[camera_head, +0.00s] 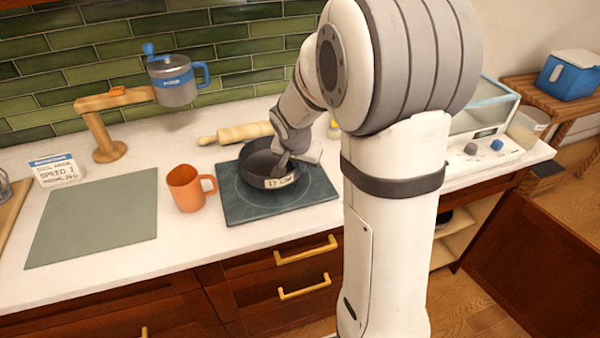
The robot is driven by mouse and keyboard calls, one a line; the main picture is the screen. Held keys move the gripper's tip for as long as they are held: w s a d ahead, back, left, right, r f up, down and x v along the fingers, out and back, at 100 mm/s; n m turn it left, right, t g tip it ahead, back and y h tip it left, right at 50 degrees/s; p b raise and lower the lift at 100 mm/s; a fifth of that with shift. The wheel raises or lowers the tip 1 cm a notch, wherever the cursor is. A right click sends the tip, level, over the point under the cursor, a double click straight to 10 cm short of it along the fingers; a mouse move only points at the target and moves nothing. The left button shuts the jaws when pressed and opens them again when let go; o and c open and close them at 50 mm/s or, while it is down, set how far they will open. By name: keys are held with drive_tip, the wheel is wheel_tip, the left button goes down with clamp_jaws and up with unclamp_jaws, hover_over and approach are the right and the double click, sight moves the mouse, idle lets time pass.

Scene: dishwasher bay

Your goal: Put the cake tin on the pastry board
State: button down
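The cake tin appears to be the dark round pan (259,165) with a small white label on its front. It sits on a dark square slab (245,209) in the middle of the counter. The pastry board appears to be the flat grey-green rectangle (95,222) on the left of the counter, with nothing on it. My gripper (287,163) is down at the right side of the tin, with its fingers at or over the rim. The fingers are small and dark against the tin, so their grip is unclear.
An orange mug (186,189) stands between the board and the slab. A rolling pin (237,133) lies behind the tin. A wooden stand (104,130) with a grey-blue pot (174,82) rises at the back left. A small sign (55,170) stands behind the board.

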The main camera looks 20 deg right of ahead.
drive_tip(key=shift+f, duration=1.7)
drive_tip(key=shift+s, duration=0.1)
drive_tip(key=shift+f, duration=0.15)
drive_tip(key=c, duration=1.6)
unclamp_jaws()
drive_tip(key=shift+c, duration=0.2)
